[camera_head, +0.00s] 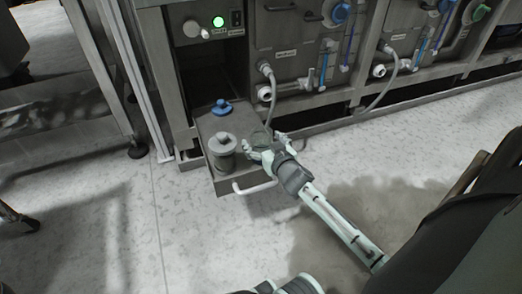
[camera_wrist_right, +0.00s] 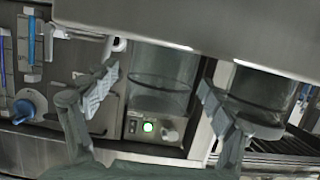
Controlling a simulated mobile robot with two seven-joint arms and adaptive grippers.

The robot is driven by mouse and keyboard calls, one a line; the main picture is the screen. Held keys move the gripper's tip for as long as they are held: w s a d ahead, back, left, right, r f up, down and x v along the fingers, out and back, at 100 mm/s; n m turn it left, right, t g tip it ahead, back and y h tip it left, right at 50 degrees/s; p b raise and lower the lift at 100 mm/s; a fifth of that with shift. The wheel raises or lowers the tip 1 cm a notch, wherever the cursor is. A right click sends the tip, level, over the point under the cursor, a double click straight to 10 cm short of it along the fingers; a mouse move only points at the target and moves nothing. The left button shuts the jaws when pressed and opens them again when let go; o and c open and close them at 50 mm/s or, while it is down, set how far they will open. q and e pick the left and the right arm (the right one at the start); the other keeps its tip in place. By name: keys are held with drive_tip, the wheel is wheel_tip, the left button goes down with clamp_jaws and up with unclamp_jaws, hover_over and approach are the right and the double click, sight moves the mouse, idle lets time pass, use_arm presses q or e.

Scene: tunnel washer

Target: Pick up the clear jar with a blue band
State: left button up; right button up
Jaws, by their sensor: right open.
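A clear jar (camera_head: 261,137) stands at the right edge of the pulled-out drawer in the head view, partly hidden by my right gripper (camera_head: 262,151). I cannot make out a blue band on it. In the right wrist view, a clear jar (camera_wrist_right: 162,72) appears between the two spread fingers of my right gripper (camera_wrist_right: 158,90). The fingers are open, one on each side; whether they touch it I cannot tell. My left gripper is not in view.
The drawer (camera_head: 232,189) also holds a grey lidded canister (camera_head: 222,154) and a blue-topped item (camera_head: 222,107). A second glassy container (camera_wrist_right: 262,84) is partly behind a finger in the wrist view. Machine panels with hoses stand behind; the floor in front is clear.

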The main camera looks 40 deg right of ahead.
drive_tip(key=shift+w+d+f, duration=0.1)
drive_tip(key=shift+w+f, duration=0.05)
drive_tip(key=shift+w, duration=0.3)
drive_tip(key=c, duration=1.4)
